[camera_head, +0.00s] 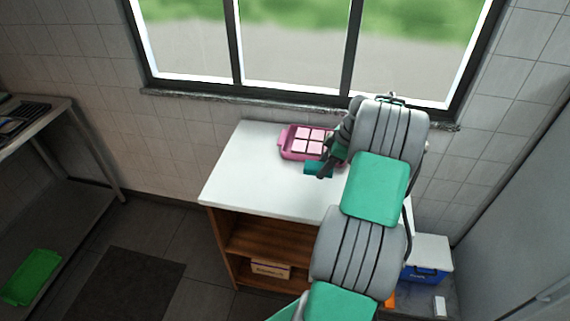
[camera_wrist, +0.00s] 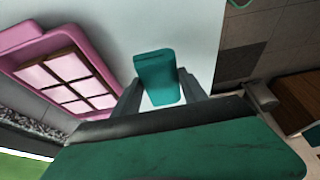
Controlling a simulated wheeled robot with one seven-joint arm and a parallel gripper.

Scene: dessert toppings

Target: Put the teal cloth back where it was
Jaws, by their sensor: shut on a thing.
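The teal cloth (camera_head: 314,169) is a small folded piece at the white counter top, just in front of the pink tray. It also shows in the wrist view (camera_wrist: 156,73), between the two fingers. My gripper (camera_head: 325,172) is shut on the cloth; its fingers also show in the wrist view (camera_wrist: 160,93) on either side of it. I cannot tell whether the cloth touches the counter. My arm hides the right part of the counter.
The pink tray (camera_head: 282,144) holds several pale pink squares and stands close behind my gripper. The white counter (camera_head: 250,180) is clear to the left. A window sill (camera_head: 230,103) runs behind it. A blue box (camera_head: 425,274) sits low at the right.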

